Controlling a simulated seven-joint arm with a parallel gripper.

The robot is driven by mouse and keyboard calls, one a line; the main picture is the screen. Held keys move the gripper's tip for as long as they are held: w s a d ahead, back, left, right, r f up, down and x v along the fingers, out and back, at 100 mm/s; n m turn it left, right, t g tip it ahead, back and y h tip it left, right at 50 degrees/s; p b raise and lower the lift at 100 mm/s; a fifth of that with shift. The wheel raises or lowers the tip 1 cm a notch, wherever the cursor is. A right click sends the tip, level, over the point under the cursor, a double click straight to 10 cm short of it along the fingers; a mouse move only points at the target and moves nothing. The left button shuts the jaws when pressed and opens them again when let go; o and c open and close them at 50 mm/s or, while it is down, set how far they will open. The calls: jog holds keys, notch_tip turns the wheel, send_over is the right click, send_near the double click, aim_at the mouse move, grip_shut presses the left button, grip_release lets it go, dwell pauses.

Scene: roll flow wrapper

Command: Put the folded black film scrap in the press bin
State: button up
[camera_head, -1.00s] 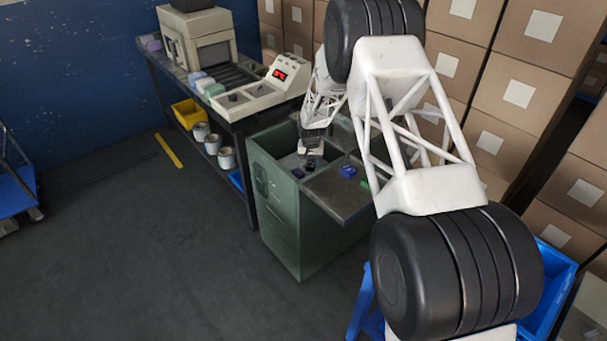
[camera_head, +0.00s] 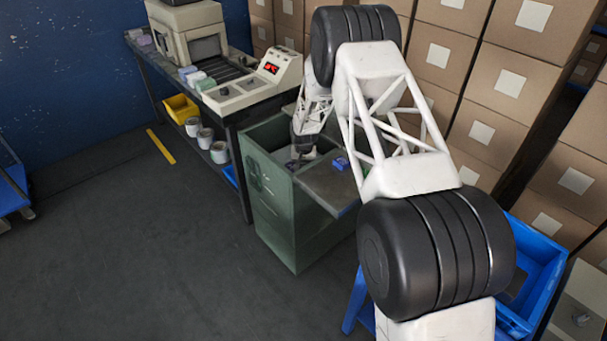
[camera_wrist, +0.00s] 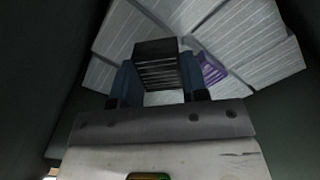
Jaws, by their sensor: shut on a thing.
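My gripper (camera_wrist: 158,90) points down inside the green open-topped bin (camera_head: 278,215), which looks like the press bin. In the wrist view its two dark fingers are shut on the folded black film scrap (camera_wrist: 155,50), a dark block with pale stripes on its near face. Pale lined flat pieces (camera_wrist: 240,35) and a purple piece (camera_wrist: 210,68) lie below in the bin. The scrap seems above them; I cannot tell whether it touches. In the head view my gripper (camera_head: 296,161) is partly hidden by the bin's rim.
The bin's dark walls close around my gripper. A small blue item (camera_head: 341,163) sits on the grey top panel (camera_head: 325,188) beside the opening. A bench machine (camera_head: 265,82) stands behind left, stacked cartons (camera_head: 510,82) behind right, and a blue crate (camera_head: 545,250) at right.

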jog(key=shift+f, duration=1.9)
jog(key=shift+f, duration=0.15)
jog(key=o, duration=0.9)
notch_tip(320, 180, up, 12)
jog(key=shift+r, duration=0.15)
jog(key=shift+r, duration=0.1)
